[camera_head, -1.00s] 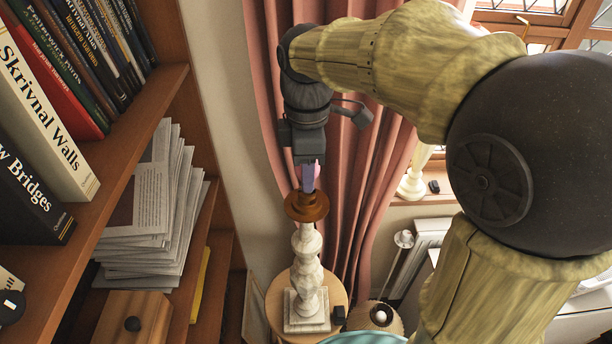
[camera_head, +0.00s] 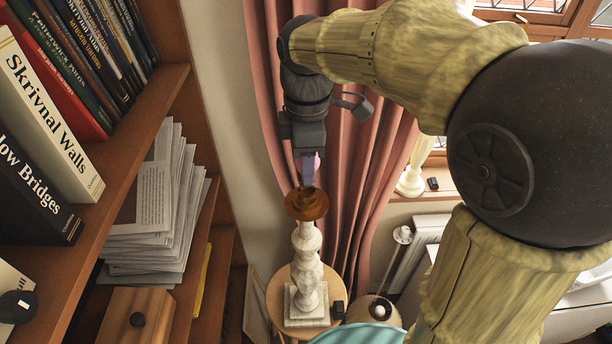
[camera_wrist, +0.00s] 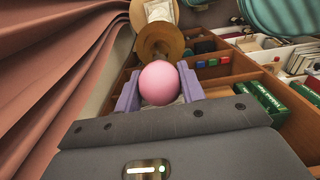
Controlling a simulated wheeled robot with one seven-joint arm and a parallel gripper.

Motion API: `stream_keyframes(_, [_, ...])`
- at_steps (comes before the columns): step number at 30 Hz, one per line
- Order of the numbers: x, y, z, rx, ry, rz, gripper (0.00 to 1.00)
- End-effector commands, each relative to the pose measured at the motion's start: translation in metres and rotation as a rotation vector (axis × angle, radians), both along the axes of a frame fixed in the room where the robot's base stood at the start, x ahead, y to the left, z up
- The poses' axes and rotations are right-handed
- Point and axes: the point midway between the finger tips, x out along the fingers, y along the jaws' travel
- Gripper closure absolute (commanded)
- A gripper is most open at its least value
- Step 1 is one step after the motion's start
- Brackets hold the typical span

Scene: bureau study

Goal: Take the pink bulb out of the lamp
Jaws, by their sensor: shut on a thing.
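My gripper (camera_head: 309,170) is shut on the pink bulb (camera_wrist: 159,83), with a purple finger pad on each side of it. In the head view the pink bulb (camera_head: 318,161) is mostly hidden behind the fingers. The lamp (camera_head: 306,262) has a pale marbled column on a square base and a brown round socket cup (camera_head: 306,204) on top. My fingertips are just above this cup. In the wrist view the lamp's cup (camera_wrist: 160,42) lies behind the bulb. I cannot tell whether the bulb's lower end is clear of the socket.
The lamp stands on a small round wooden table (camera_head: 276,296), beside a small black object (camera_head: 338,309). A bookshelf (camera_head: 150,95) with books and stacked papers is on the left. A pink curtain (camera_head: 352,200) hangs close behind the gripper. A windowsill (camera_head: 440,190) is at right.

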Motion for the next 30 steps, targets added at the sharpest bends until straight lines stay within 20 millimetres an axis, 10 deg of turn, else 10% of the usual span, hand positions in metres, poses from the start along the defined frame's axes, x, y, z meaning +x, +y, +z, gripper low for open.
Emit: stream_keyframes(30, [0.0, 0.0, 0.028, 0.0, 0.0, 0.0, 0.81])
